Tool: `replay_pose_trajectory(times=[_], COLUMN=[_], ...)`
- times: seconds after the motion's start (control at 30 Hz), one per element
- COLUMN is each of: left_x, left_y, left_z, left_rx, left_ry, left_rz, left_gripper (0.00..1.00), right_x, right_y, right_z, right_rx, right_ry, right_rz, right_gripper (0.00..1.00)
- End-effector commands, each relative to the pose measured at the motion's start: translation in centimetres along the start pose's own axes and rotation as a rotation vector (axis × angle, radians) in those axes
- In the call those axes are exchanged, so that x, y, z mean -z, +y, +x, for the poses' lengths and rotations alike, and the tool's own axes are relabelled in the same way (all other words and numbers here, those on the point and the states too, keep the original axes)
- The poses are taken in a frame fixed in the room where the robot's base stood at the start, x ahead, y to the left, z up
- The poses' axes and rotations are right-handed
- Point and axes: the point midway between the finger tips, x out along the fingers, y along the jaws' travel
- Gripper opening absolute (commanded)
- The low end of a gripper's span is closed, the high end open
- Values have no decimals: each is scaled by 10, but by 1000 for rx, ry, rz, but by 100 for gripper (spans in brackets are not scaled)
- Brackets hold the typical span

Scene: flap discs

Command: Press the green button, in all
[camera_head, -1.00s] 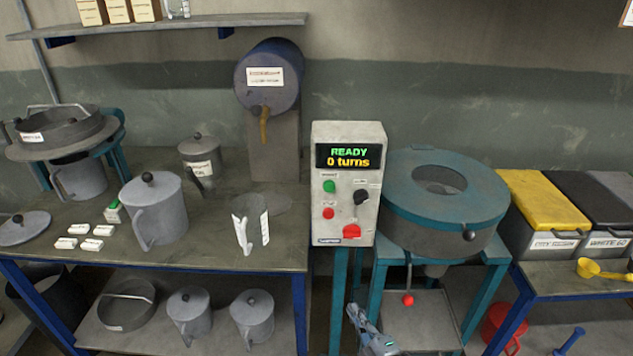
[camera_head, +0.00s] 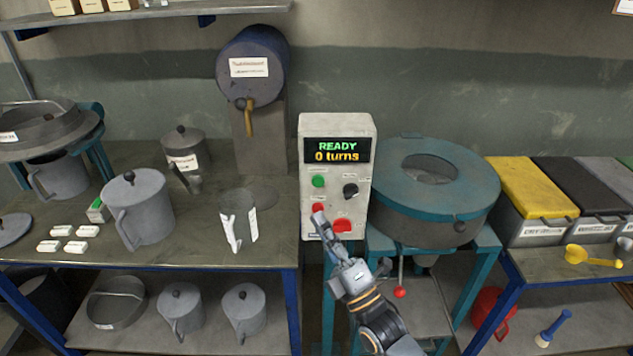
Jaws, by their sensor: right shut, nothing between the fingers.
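The control box (camera_head: 307,160) is a pale upright panel with a lit display (camera_head: 338,151) reading "READY 0 turns". The green button (camera_head: 318,181) is on its left side below the display. A round red button (camera_head: 317,207) is below the green one, and a larger red switch (camera_head: 343,225) is at the lower right. My right gripper (camera_head: 319,218) is shut and empty. Its tip is in front of the panel's lower left, just below the round red button and below the green button. Whether it touches the panel cannot be told. My left gripper is not in view.
A black knob (camera_head: 350,191) is right of the green button. A teal round machine (camera_head: 425,185) with a red-ended lever (camera_head: 400,292) stands right of the box.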

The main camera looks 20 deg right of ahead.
Motion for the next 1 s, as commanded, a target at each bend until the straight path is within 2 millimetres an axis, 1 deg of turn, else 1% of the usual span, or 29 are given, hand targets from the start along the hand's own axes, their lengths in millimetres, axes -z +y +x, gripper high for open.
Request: replay_pose_trajectory(times=[0.17,0.27,0.63,0.8,1.0], left_x=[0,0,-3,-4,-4], left_y=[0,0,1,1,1], left_z=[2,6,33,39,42], left_rx=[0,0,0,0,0], left_ry=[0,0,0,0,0], left_rz=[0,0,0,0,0], left_gripper=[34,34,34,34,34], right_x=[-2,-5,-31,-40,-44], right_y=[-2,-7,-34,-42,-45], right_z=[2,6,41,54,61], right_rx=[0,0,-1,0,1], right_ry=[0,1,0,0,0], right_rz=[0,-1,-1,0,1], right_gripper=[0,0,0,0,0])
